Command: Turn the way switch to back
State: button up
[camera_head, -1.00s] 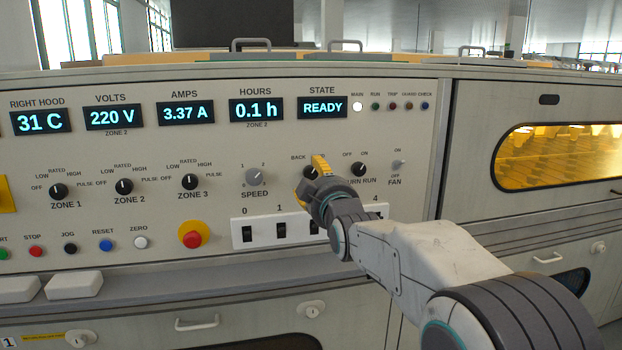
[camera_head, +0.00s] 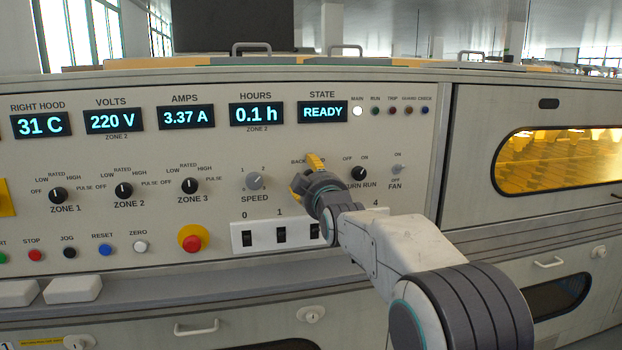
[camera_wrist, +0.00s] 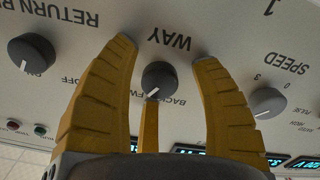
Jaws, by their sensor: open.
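The way switch is a dark round knob (camera_wrist: 160,78) under the upside-down WAY label in the wrist view. My gripper (camera_wrist: 166,50) is open, with yellow ribbed fingers on both sides of the knob and a gap to each. Another yellow finger reaches up to just below the knob; I cannot tell whether it touches. In the head view my gripper (camera_head: 306,178) is at the panel and hides the knob.
The SPEED knob (camera_wrist: 267,102) and the RETURN RUN knob (camera_wrist: 32,54) flank the switch. The FAN toggle (camera_head: 397,169) is further right. A white strip of numbered rocker switches (camera_head: 264,236) lies below my gripper, and a red button (camera_head: 193,239) sits lower left.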

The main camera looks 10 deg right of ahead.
grip_shut()
dwell(0.3)
jog(key=n+b, duration=0.1)
jog(key=n, duration=0.5)
jog(key=shift+b, duration=0.4)
jog(key=n+b, duration=0.1)
jog(key=n, duration=0.4)
jog(key=shift+n, duration=0.4)
jog(key=shift+r, duration=0.1)
grip_release()
dwell(0.3)
